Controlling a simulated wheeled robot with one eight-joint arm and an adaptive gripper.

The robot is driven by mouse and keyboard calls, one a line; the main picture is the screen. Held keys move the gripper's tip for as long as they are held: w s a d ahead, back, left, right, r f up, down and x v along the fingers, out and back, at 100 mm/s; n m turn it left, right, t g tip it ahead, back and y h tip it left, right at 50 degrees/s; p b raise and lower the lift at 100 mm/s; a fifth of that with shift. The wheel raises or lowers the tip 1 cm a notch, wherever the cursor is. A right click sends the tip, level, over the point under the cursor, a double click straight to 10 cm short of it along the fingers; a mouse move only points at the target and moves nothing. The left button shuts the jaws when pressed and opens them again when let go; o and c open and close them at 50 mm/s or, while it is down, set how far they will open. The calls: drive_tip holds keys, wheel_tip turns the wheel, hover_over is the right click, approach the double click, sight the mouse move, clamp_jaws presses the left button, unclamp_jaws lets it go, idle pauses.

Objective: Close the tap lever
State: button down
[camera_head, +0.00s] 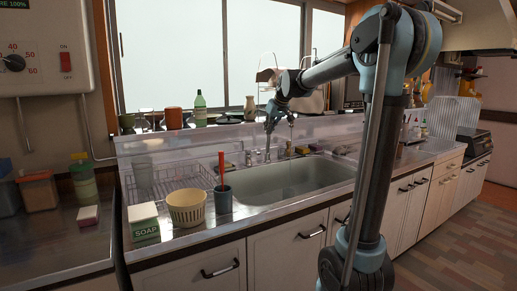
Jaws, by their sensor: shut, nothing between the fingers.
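The tap (267,151) stands at the back edge of the steel sink (285,190), below the window ledge. It is small and dark in this view, and part of it merges with my gripper. Its lever is too small to make out, and I cannot tell its position. My gripper (271,126) points down just above the tap, with its fingers shut and nothing held. I cannot tell whether the fingers touch the tap or lever.
A green-capped bottle (200,110) and a brown pot (174,118) stand on the ledge.

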drive_tip(key=w+a+f, duration=0.4)
drive_tip(key=w, duration=0.1)
drive_tip(key=w+a+f, duration=0.2)
drive_tip(key=w, duration=0.1)
drive_tip(key=shift+w+a+f, duration=0.1)
drive_tip(key=shift+w+f, duration=0.15)
wheel_tip(320, 180, down, 3)
drive_tip(key=shift+s+f, duration=0.1)
drive_tip(key=shift+f, duration=0.5)
